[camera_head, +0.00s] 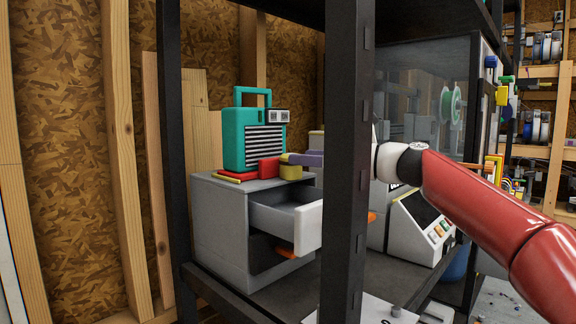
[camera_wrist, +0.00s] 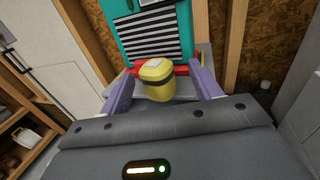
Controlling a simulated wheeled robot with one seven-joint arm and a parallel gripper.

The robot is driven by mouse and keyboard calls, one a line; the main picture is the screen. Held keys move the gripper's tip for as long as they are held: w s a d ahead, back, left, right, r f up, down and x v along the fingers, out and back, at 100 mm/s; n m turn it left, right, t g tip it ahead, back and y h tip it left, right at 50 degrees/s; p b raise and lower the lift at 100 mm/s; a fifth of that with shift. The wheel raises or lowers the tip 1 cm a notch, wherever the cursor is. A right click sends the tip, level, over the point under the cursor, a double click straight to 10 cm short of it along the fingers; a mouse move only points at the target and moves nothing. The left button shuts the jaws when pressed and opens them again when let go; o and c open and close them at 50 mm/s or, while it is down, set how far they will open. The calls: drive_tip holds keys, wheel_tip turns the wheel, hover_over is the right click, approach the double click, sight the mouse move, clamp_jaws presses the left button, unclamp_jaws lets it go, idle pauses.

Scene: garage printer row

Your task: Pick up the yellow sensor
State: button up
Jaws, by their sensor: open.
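The yellow sensor (camera_wrist: 158,84), a short yellow cylinder with a dark band and a pale patch on its top, stands in the wrist view between the two purple fingers of my gripper (camera_wrist: 160,78). The fingers are open, with a visible gap on each side of it. In the head view the sensor (camera_head: 291,172) is on top of a grey drawer cabinet (camera_head: 222,216), near its right side. My gripper (camera_head: 303,158) reaches it from the right, partly hidden by a black post.
A teal device (camera_head: 250,140) with a handle and grille stands behind the sensor. A red block (camera_head: 268,168) lies close beside the sensor. The cabinet's upper drawer (camera_head: 300,222) is pulled out below. A black shelf post (camera_head: 344,180) stands in front of my arm.

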drive_tip(key=x, duration=0.4)
drive_tip(key=shift+s+a, duration=0.15)
drive_tip(key=shift+s, duration=0.2)
drive_tip(key=shift+w+a, duration=0.2)
drive_tip(key=shift+a, duration=0.1)
drive_tip(key=c, duration=1.1)
drive_tip(key=shift+c, duration=0.2)
drive_tip(key=shift+r+p, duration=0.1)
drive_tip(key=shift+p, duration=0.2)
wheel_tip(320, 180, up, 20)
drive_tip(key=p, duration=0.9)
drive_tip(key=shift+f+p, duration=0.2)
drive_tip(key=shift+p, duration=0.15)
